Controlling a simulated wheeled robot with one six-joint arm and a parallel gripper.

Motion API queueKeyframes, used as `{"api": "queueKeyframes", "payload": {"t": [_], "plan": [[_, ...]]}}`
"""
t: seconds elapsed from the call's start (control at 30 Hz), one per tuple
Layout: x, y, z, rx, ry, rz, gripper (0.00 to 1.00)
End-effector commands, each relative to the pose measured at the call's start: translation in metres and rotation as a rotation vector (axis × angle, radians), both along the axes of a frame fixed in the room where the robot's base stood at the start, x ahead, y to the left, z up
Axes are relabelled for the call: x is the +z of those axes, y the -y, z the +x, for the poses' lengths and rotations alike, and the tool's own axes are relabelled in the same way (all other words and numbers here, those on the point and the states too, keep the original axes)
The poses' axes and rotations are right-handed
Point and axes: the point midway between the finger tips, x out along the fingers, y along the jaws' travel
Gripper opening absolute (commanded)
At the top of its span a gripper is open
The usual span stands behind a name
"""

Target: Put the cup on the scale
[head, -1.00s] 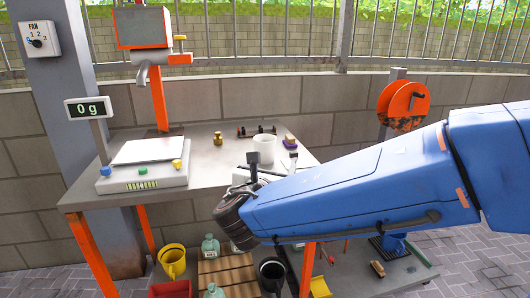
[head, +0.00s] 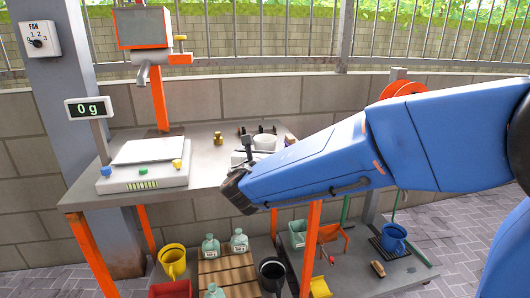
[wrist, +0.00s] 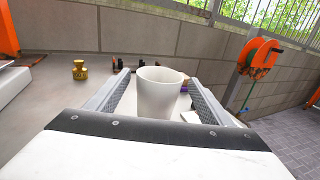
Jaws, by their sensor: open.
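The white cup (wrist: 158,95) stands upright on the grey table. In the wrist view it shows between the two open fingers of my gripper (wrist: 157,82), with a gap on each side. In the head view only the upper part of the cup (head: 265,141) shows above my arm, and the rest is hidden. My gripper (head: 246,160) is over the table's front right part. The scale (head: 143,178) stands at the table's left with a bare white plate, and its display (head: 90,108) reads 0 g. The scale's edge also shows at the left of the wrist view (wrist: 10,87).
A small brass weight (head: 218,138) stands between scale and cup. A dark rack (head: 258,130) lies behind the cup, and a purple-and-tan block (head: 290,139) beside it. An orange post (head: 158,98) rises behind the scale. The tabletop (head: 205,172) right of the scale is clear.

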Motion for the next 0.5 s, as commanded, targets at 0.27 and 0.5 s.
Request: {"api": "queueKeyframes", "payload": {"t": [0.27, 0.5], "plan": [[0.0, 0.002, 0.014, 0.0, 0.001, 0.0, 0.74], [0.001, 0.005, 0.042, -0.003, 0.0, 0.001, 0.74]]}}
